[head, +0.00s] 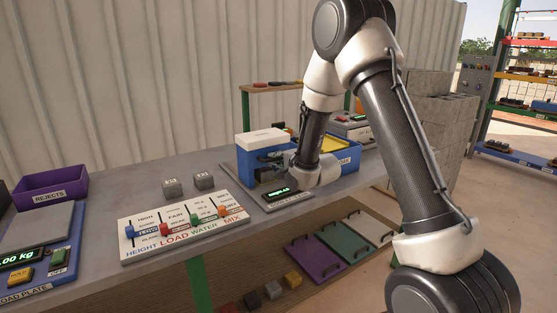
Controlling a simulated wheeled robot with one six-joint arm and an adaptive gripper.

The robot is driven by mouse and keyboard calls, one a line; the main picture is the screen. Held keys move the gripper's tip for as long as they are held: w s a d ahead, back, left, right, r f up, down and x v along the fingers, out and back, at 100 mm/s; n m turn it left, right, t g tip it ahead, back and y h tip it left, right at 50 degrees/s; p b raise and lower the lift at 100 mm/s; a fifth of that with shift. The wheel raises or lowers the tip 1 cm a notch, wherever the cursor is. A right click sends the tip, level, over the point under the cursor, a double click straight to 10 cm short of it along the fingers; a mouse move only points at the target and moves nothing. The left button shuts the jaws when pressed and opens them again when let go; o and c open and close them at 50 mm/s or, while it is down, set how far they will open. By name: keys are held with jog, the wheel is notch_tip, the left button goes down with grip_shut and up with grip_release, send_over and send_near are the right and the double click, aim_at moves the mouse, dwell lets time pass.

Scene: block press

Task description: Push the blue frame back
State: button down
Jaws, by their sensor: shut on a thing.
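The blue frame (247,172) stands on the grey bench, with a white block-shaped top (263,138) over it. My gripper (266,174) is at the front of the blue frame, its dark fingers against the frame's opening. It looks shut on part of the frame, but the fingertips are small and the exact contact is hard to see. My wrist hides the frame's right side and part of the machine behind it.
A small display (279,191) lies just below my gripper. A lever panel (186,226) and two grey blocks (188,184) are to the left. A purple rejects bin (50,185) is far left.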

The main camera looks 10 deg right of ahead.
aim_at(273, 147)
jog(key=r+x, duration=0.3)
jog(key=x, duration=1.3)
jog(key=shift+w+a+r, duration=0.2)
jog(key=shift+w+r, duration=0.1)
jog(key=shift+w, duration=0.3)
jog(key=c, duration=1.5)
grip_release()
jog(key=shift+w, duration=0.1)
jog(key=v, duration=1.2)
jog(key=shift+f, duration=0.1)
